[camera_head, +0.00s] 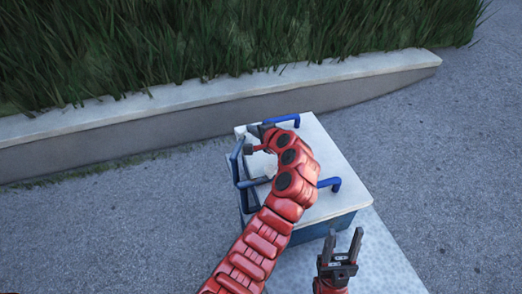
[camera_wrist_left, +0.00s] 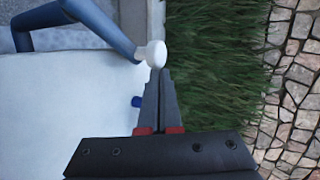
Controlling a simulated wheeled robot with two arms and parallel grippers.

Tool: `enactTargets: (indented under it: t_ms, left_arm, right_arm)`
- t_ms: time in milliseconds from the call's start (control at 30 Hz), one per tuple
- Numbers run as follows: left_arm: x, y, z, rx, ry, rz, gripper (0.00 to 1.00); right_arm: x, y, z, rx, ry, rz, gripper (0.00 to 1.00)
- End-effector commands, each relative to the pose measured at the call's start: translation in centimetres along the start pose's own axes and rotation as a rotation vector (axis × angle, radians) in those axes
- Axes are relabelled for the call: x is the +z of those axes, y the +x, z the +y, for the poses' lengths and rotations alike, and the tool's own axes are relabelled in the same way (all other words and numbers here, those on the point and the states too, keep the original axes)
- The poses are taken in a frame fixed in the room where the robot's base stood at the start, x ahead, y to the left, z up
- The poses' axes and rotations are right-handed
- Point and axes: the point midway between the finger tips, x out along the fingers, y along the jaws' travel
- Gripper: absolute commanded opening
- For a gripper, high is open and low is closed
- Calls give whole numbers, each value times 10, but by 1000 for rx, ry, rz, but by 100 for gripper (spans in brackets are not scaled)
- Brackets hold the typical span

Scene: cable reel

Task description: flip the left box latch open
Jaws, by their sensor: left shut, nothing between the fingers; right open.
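The box has a white lid (camera_head: 325,150) and a blue body (camera_head: 325,229). Blue bent-bar pieces stand at its left side (camera_head: 238,165), and I cannot tell which part is the left latch. My left gripper (camera_head: 252,139) is shut and empty over the lid's far left corner, partly hidden by my own arm. In the left wrist view its fingertips (camera_wrist_left: 158,76) are together, right by a white rounded knob (camera_wrist_left: 152,53) at the end of a blue bar (camera_wrist_left: 104,20); whether they touch is unclear. My right gripper (camera_head: 342,245) is open and empty at the box's near side.
Two blue handles stick up from the lid, one at the far edge (camera_head: 282,119) and one at the right (camera_head: 331,184). A low concrete kerb (camera_head: 180,116) with grass behind it runs past the box. Pavement (camera_head: 430,160) to the right is clear.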

Motion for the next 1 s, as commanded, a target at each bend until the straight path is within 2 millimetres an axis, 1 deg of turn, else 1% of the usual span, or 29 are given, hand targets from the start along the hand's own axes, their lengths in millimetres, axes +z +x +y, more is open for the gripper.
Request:
enactTargets:
  t_ms: [200,400,633,1000]
  left_arm:
    - [6,14,-7,-1,-1,1,0]
    - [12,22,-11,-2,1,2,0]
    - [16,27,-13,-1,1,1,0]
    - [17,29,-13,-1,1,1,0]
  right_arm:
    - [0,1,0,0,0,0,50]
    - [0,3,0,0,0,0,50]
    - [0,3,0,0,0,0,50]
    - [-1,3,0,0,0,0,50]
